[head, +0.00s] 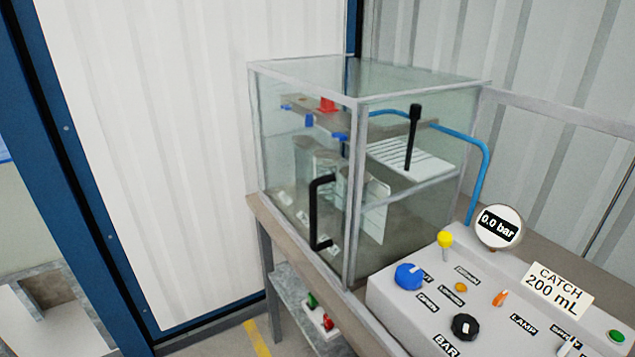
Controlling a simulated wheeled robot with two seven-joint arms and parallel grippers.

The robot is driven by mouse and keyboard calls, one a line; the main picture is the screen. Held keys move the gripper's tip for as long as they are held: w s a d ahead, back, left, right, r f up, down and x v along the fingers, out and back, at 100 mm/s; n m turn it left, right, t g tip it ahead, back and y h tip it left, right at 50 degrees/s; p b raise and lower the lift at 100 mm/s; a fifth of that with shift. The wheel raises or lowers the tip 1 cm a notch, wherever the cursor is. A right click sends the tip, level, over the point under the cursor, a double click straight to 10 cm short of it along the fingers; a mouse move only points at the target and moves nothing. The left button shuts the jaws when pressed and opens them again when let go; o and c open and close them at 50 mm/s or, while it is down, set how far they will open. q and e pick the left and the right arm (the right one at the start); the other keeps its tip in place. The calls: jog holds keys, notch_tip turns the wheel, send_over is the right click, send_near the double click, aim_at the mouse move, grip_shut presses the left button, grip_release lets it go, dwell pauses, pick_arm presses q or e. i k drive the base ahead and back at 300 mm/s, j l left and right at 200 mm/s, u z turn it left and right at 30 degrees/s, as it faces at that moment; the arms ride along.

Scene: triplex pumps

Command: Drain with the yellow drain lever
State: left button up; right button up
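The yellow drain lever (445,240) is a small round yellow knob on a short pale stem. It stands upright at the back left of the grey control panel (390,298). A round gauge (498,227) to its right reads 0.0 bar. A sign (552,289) on the panel reads CATCH 200 mL. Neither of my grippers shows in the head view.
A clear-walled cabinet (355,98) with a black handle (315,213) stands left of the panel on a bench. A blue hose (484,175) curves down behind the panel.

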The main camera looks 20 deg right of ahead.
aim_at(444, 238)
jog(key=z, duration=1.3)
